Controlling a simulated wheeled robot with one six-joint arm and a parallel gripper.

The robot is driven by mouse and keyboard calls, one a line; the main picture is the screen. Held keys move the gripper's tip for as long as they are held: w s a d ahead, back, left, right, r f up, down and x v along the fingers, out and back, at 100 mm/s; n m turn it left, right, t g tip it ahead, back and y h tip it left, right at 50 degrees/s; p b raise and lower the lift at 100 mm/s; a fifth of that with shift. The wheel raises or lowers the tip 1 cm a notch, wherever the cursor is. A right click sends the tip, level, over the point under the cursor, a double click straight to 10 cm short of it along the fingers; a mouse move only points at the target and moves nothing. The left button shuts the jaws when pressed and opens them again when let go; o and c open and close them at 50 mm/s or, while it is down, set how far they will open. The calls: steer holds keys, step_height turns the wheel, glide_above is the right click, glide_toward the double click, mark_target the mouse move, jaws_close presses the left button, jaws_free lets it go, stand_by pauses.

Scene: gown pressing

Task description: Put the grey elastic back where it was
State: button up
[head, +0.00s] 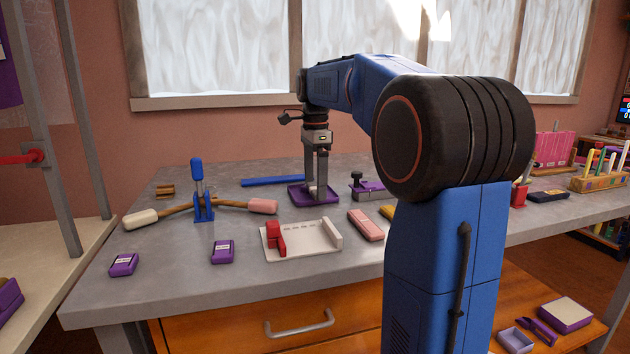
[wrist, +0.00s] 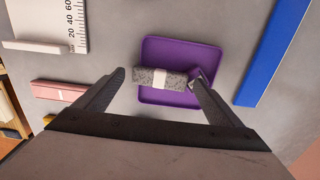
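The grey elastic is a speckled grey bundle with a white band around its middle. In the wrist view the grey elastic (wrist: 146,77) lies over the purple tray (wrist: 178,50), crosswise between my fingertips. My gripper (wrist: 158,78) is open. A gap shows at the left end of the elastic; its right end is close to the right finger, and I cannot tell whether they touch. In the head view my gripper (head: 317,188) points straight down over the purple tray (head: 300,196), and its fingers partly hide the elastic.
A pink elastic (head: 366,225) lies in front of the tray, beside a white measuring board (head: 310,240) with a red block. A blue strip (head: 272,181) lies behind. A purple-based clamp (head: 368,190) stands to the right. Two purple boxes (head: 223,252) (head: 124,265) sit at front left.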

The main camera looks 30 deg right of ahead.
mark_target(315, 188)
step_height(315, 188, up, 13)
steer(key=shift+f, duration=0.15)
stand_by(0.6)
stand_by(0.5)
